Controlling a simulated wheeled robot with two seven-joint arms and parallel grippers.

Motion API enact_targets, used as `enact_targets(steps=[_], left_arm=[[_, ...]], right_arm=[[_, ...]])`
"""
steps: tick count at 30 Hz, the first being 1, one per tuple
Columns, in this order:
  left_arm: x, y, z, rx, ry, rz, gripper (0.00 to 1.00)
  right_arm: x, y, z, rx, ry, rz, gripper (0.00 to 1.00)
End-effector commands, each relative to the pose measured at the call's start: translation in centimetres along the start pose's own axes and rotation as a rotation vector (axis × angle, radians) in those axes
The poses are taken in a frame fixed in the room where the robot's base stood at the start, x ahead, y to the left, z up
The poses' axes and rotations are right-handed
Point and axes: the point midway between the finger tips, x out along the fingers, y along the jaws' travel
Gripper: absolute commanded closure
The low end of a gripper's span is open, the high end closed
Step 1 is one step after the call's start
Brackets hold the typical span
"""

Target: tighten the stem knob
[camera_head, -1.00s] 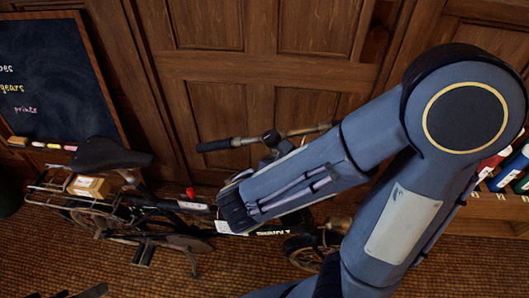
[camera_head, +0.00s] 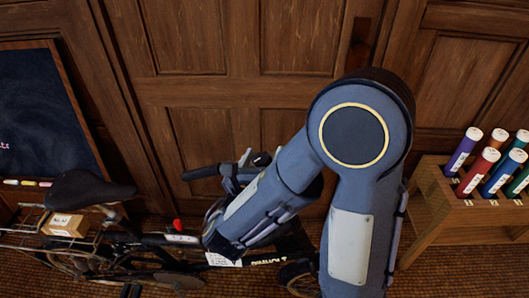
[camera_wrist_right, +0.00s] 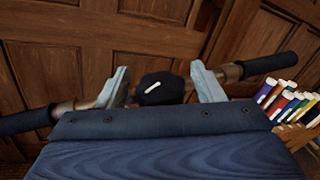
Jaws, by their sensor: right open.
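The stem knob (camera_wrist_right: 160,88) is round and black with a white line on top. It sits at the middle of the bicycle's handlebar (camera_wrist_right: 236,71) in the right wrist view. In the head view the knob (camera_head: 261,159) is a small dark cap, partly hidden by my right arm. My right gripper (camera_wrist_right: 161,86) is open, with one pale finger on each side of the knob. Gaps show between the knob and both fingers. In the head view my right gripper (camera_head: 249,166) is mostly hidden behind its own wrist. My left gripper is not in view.
The bicycle's saddle (camera_head: 89,188) and a rear rack with a small box (camera_head: 65,225) are at the left. A wooden rack (camera_head: 433,200) of coloured tubes stands at the right. A panelled wooden wall (camera_head: 205,100) is behind. A chalkboard (camera_head: 38,120) stands at far left.

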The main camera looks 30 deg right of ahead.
Motion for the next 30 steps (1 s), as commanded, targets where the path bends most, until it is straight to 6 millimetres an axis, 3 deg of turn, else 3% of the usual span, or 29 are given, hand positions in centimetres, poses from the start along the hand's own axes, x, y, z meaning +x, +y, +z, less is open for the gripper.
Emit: enact_targets(steps=[4,12,22,30], left_arm=[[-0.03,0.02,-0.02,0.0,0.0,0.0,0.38],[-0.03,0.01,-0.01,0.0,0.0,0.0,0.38],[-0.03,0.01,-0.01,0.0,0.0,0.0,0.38],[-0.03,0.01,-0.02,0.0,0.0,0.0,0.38]], right_arm=[[1.05,-0.09,-0.02,-0.001,0.001,-0.002,0.39],[1.18,-0.04,0.0,0.0,0.0,0.0,0.39],[1.15,-0.04,-0.01,0.0,0.0,0.0,0.82],[1.14,-0.04,0.0,0.002,-0.001,-0.024,0.83]])
